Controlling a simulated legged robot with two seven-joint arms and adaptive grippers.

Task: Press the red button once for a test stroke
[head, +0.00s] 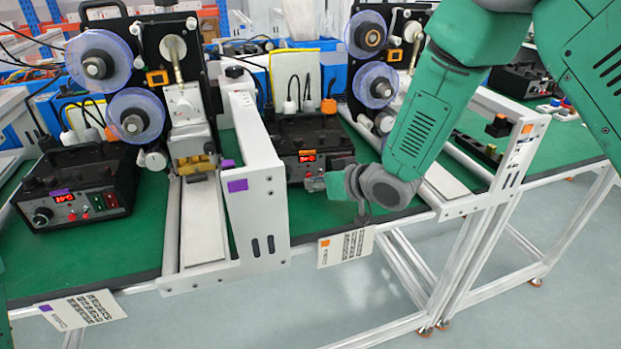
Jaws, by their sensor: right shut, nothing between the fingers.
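My right arm comes in from the right, and my right gripper (318,184) is shut and empty. Its tip is in front of the lower face of the middle black control box (310,135), which has a lit red display. The gripper covers part of that face. The left black control box (78,185) has a lit red display, a black knob, a small red spot (72,216) and coloured switches. My left gripper is not in view.
Coding machines with clear purple-tinted reels (100,65) stand behind the boxes. A white upright frame (255,185) with a purple tag stands between the two stations. Another white frame (495,160) is on the right. Label cards (345,247) hang at the green bench's front edge.

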